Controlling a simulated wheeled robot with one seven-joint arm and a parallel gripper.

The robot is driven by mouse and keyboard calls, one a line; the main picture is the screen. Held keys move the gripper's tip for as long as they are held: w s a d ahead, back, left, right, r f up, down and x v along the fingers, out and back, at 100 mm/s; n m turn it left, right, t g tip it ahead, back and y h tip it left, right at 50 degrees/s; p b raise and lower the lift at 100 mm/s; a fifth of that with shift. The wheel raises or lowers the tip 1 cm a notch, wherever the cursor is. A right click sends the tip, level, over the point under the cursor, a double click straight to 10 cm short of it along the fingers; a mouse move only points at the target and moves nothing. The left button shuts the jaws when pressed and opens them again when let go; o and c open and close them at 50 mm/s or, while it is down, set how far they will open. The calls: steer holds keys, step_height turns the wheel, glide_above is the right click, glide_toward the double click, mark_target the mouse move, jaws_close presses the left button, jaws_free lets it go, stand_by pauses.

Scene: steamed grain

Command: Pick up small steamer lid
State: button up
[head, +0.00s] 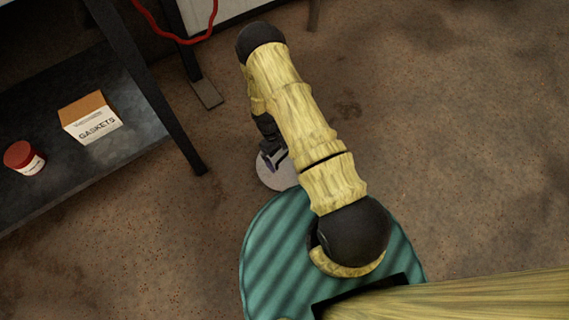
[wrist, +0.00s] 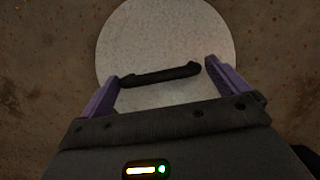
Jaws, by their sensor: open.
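The small steamer lid is a pale grey disc (wrist: 165,40) with a dark bar handle across it. It lies on the brown floor. In the head view the lid (head: 272,178) shows beside my round green base, partly hidden by my arm and gripper. My gripper (wrist: 162,83) is open, with one purple finger near each end of the handle. The fingers look over or around the handle ends; I cannot tell whether they touch it. In the head view my gripper (head: 274,158) is above the lid, mostly covered by the arm.
A dark low shelf (head: 140,135) at the left holds a gaskets box (head: 90,118) and a red jar (head: 23,158). Its dark leg (head: 180,130) stands left of my arm, and a red cable (head: 180,40) hangs behind. The floor at the right (head: 470,130) is clear.

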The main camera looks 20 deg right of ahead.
steer(key=c, duration=1.8)
step_height(320, 180, up, 10)
steer(key=p, duration=0.6)
